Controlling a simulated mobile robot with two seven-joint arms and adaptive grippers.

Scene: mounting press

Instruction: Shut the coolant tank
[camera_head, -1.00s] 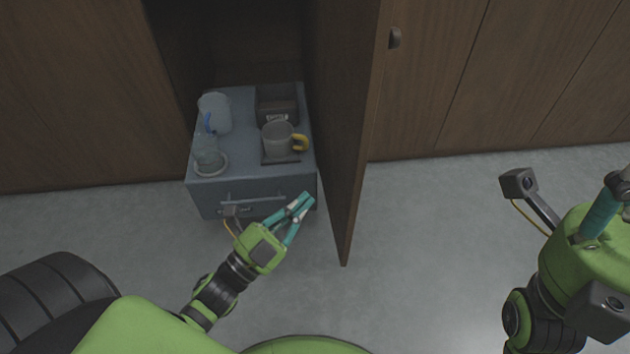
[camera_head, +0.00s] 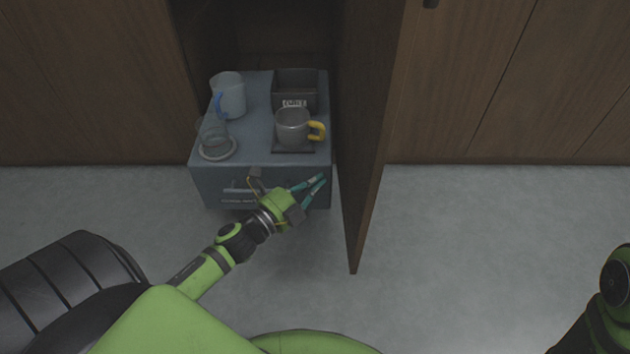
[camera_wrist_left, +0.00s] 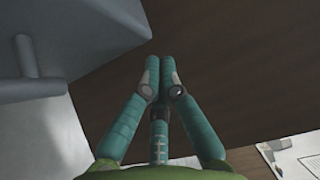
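The blue-grey box unit that I take for the coolant tank (camera_head: 208,184) juts out of an open wooden cabinet; its flat top is level. Its front has a bar handle (camera_head: 240,185) and a label too small to read. My left gripper (camera_head: 323,178) is at the right part of the tank's front, its fingers converging at the tips with nothing between them. I cannot tell whether they touch the front. In the left wrist view the gripper (camera_wrist_left: 161,62) points at brown wood, with the tank (camera_wrist_left: 75,35) and its handle (camera_wrist_left: 30,60) at left. My right gripper is out of view.
On the tank's top stand a jug with a blue handle (camera_head: 230,95), a glass beaker (camera_head: 213,132) on a pale ring, a dark open box (camera_head: 295,88) and a grey mug (camera_head: 292,126) with a yellow handle. An open door (camera_head: 365,130) stands close at right.

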